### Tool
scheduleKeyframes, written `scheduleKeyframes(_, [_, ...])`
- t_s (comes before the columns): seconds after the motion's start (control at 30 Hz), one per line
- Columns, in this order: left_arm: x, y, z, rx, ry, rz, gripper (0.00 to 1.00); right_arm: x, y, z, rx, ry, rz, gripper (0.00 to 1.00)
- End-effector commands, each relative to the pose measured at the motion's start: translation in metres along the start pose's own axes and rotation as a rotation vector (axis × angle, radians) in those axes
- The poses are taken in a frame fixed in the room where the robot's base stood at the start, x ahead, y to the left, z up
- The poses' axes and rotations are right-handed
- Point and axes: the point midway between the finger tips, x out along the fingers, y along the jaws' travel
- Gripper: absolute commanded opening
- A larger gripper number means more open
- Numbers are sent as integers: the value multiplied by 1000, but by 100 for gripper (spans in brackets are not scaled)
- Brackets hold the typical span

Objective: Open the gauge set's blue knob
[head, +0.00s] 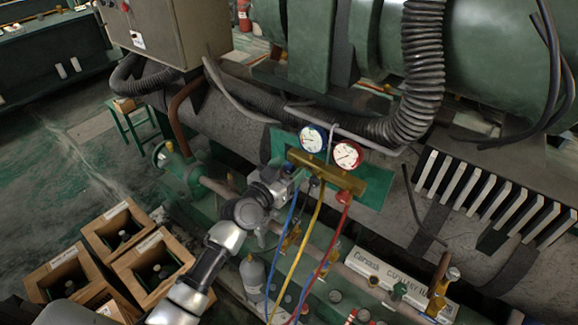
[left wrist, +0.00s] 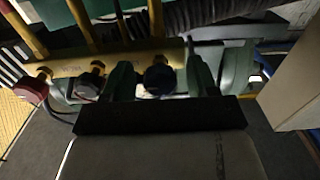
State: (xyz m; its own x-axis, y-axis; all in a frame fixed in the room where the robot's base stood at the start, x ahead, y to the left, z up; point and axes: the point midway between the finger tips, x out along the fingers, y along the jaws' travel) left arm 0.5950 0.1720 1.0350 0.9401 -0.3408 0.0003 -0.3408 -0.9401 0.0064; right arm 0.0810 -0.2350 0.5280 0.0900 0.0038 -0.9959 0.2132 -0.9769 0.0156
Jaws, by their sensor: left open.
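The brass gauge set (head: 330,175) has a blue-rimmed gauge (head: 313,138) and a red-rimmed gauge (head: 347,155). Blue, yellow and red hoses hang below it. My left gripper (head: 284,178) is at the manifold's left end, largely covering the blue knob in the head view. In the left wrist view, the blue knob (left wrist: 159,79) sits between the two open fingers of my left gripper (left wrist: 161,80), with a visible gap on each side. A black knob (left wrist: 88,86) is beside the left finger, and the red knob (left wrist: 30,91) is farther left. My right gripper is not in view.
A ribbed black hose (head: 422,70) and green machinery surround the gauge set. A grey cylinder (head: 252,275) stands below my left gripper. Wooden crates (head: 150,268) with bottles are on the floor at lower left. A white labelled box (head: 385,275) lies at lower right.

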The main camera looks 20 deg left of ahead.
Motion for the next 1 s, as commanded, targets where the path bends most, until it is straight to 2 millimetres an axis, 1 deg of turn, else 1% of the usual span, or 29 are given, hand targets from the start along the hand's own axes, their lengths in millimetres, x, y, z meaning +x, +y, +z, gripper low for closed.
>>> scheduleKeyframes(0.1, [6,0,0,-1,0,1,59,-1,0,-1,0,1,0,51])
scheduleKeyframes(0.37, [6,0,0,-1,-1,1,59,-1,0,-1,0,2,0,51])
scheduleKeyframes(0.6, [6,0,0,-1,-1,1,22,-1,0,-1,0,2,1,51])
scheduleKeyframes(0.7, [6,0,0,-1,-1,1,9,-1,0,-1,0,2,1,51])
scheduleKeyframes(1.0, [6,0,0,-43,-1,1,10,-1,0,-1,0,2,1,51])
